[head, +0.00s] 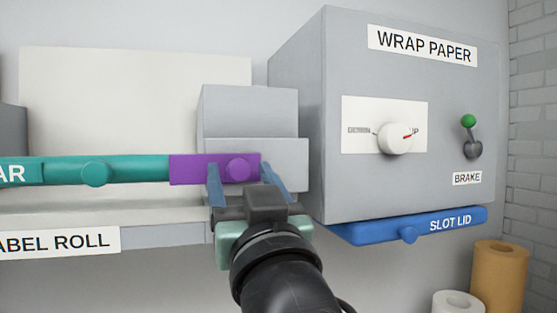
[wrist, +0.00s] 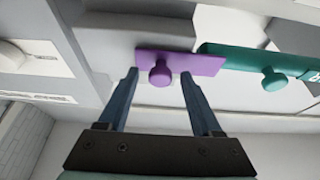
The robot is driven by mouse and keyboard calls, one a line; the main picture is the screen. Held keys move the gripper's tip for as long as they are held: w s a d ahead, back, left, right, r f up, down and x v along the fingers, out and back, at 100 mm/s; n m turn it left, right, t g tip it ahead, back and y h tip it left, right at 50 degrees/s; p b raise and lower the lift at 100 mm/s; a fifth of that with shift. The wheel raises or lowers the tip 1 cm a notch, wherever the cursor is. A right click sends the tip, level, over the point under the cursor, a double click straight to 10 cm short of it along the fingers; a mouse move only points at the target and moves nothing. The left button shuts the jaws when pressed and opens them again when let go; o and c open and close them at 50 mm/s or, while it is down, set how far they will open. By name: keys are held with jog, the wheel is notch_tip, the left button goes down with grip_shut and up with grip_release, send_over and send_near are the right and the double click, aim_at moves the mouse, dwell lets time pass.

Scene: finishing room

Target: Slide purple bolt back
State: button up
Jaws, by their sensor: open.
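The purple bolt (head: 200,169) is a flat purple bar with a round knob (head: 237,169), set at the right end of a teal bar (head: 130,170) against a grey block. My gripper (head: 242,172) is open in front of the knob, one blue finger to each side of it. In the wrist view the purple bolt (wrist: 195,64) shows with its knob (wrist: 160,73) between the open fingertips (wrist: 159,72). I cannot tell whether either finger touches the knob.
A teal knob (head: 95,174) sits on the teal bar to the left. The grey WRAP PAPER box (head: 300,120) stands close on the right, with a white dial (head: 396,138), a green-tipped brake lever (head: 469,135) and a blue slot lid (head: 380,228). Paper rolls (head: 499,275) stand lower right.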

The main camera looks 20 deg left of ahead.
jog(key=shift+a, duration=0.1)
jog(key=shift+c, duration=0.3)
jog(key=shift+w, duration=0.1)
grip_shut()
dwell(1.0)
jog(key=w+d, duration=0.1)
jog(key=w+d+b, duration=0.1)
jog(key=d, duration=0.1)
jog(key=w+d+b, duration=0.1)
jog(key=d, duration=0.1)
jog(key=shift+w+d, duration=0.1)
jog(key=shift+w, duration=0.1)
jog(key=shift+s+r, duration=0.1)
